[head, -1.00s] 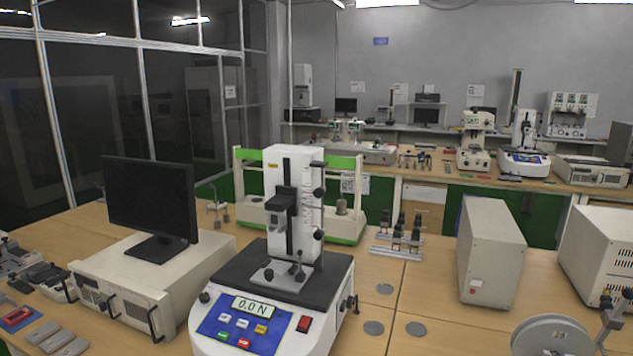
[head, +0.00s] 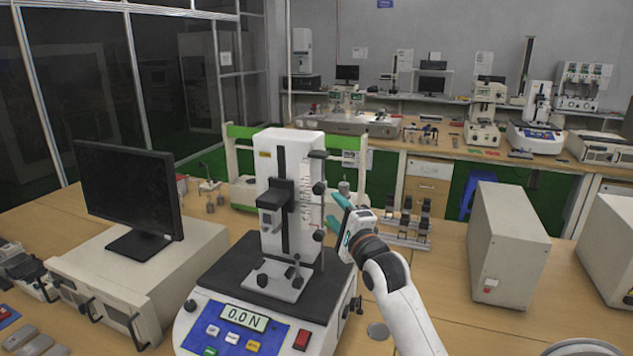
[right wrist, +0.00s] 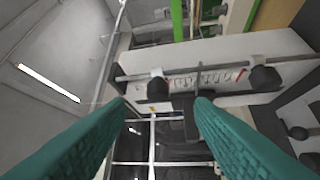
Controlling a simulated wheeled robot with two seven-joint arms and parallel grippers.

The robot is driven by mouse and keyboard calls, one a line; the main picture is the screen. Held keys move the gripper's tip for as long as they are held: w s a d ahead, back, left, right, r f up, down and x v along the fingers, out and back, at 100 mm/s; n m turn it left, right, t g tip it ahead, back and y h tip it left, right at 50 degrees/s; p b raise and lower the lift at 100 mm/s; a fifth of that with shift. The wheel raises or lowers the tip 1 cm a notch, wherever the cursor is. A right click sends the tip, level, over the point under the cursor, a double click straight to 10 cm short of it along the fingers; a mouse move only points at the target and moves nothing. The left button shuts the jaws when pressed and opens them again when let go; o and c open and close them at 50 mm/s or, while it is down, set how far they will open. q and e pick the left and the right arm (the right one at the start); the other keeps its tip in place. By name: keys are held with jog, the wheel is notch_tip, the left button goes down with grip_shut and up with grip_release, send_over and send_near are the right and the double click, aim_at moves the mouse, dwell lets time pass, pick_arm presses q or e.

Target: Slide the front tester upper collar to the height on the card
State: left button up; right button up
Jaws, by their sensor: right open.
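The front tester (head: 290,205) is a white column on a black-topped base with a 0.0 N display. A thin rod with dark knobs runs up the column's right side. The upper collar (head: 319,187) sits in the upper part of the rod, above a lower collar (head: 319,235). In the right wrist view the upper collar (right wrist: 157,88) shows just beyond and between my teal fingertips, with the lower collar (right wrist: 265,78) further right. My right gripper (head: 335,212) is open and empty, right of the rod. I cannot make out a height card. My left gripper is out of view.
A monitor (head: 127,190) on a beige box (head: 135,280) stands left of the tester. A green-and-white frame (head: 238,160) is behind it. A small rack (head: 407,225) and a beige case (head: 508,240) stand to the right. The table between tester and case is mostly clear.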

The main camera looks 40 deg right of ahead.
aim_at(316, 186)
jog(key=w, duration=0.1)
jog(key=w+r+p, duration=0.1)
jog(key=w, duration=0.1)
jog(key=shift+w+d+r, duration=0.25)
jog(key=shift+d, duration=0.1)
jog(key=x, duration=0.2)
jog(key=p+x, duration=0.1)
jog(key=x, duration=0.1)
jog(key=p+x, duration=0.1)
jog(key=x, duration=0.1)
jog(key=shift+w+d+f, duration=0.1)
jog(key=shift+d+f, duration=0.1)
jog(key=shift+f, duration=0.05)
jog(key=shift+w+d, duration=0.1)
jog(key=shift+w, duration=0.4)
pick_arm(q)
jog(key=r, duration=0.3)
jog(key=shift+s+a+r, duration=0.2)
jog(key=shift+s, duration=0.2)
pick_arm(e)
jog(key=shift+w, duration=0.15)
jog(key=shift+c, duration=0.4)
grip_shut()
